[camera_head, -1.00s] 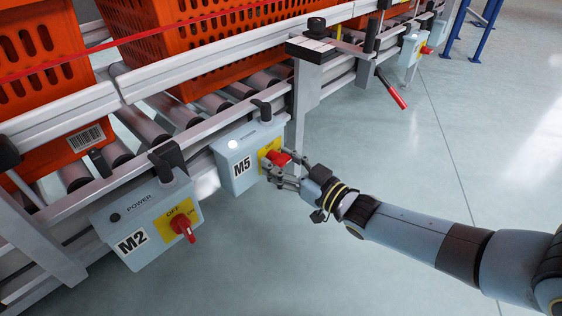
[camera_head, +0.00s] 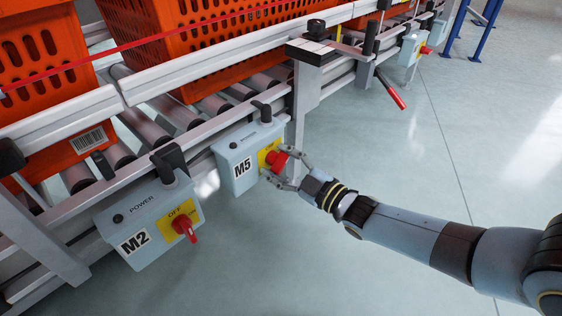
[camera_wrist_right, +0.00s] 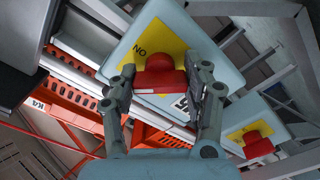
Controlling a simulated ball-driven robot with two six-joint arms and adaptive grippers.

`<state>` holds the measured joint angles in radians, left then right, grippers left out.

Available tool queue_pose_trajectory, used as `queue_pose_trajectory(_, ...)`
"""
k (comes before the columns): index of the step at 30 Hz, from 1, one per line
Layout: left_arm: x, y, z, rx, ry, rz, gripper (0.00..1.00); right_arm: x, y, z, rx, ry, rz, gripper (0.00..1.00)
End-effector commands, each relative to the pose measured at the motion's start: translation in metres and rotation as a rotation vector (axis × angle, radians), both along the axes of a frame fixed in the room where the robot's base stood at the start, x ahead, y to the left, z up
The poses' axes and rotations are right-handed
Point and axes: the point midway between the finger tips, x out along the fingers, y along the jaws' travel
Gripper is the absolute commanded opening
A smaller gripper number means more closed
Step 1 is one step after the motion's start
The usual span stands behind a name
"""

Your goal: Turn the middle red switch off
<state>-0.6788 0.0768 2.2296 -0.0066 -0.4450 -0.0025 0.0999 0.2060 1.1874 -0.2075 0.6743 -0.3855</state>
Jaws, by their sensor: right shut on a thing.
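The middle red switch (camera_head: 275,160) sits on a yellow plate on the grey M5 box (camera_head: 238,168), on the conveyor's side. The lamp on this box looks dark. My right gripper (camera_head: 287,167) is shut on the red switch, with one finger on either side of it. In the right wrist view the red knob (camera_wrist_right: 160,74) is between the two fingers (camera_wrist_right: 165,80), and the plate's word ON shows upside down. My left gripper is not in view.
The M2 box (camera_head: 150,222) with its own red switch (camera_head: 184,228) hangs to the left. Another box (camera_head: 412,46) is farther right. Orange totes (camera_head: 200,45) stand on the rollers. A red-handled lever (camera_head: 392,92) sticks out from the frame. The floor at right is clear.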

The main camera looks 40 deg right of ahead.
Motion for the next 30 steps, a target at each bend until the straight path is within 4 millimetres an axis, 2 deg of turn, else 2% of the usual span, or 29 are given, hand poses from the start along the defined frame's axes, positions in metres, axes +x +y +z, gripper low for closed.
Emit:
queue_pose_trajectory(18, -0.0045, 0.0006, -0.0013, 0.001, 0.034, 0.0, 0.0, -0.0007, 0.0001, -0.0011, -0.554, -0.1, 0.0, 0.16)
queue_pose_trajectory(30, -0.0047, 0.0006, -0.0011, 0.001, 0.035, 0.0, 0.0, -0.0009, 0.0002, -0.0014, -0.774, -0.14, 0.001, 0.16)
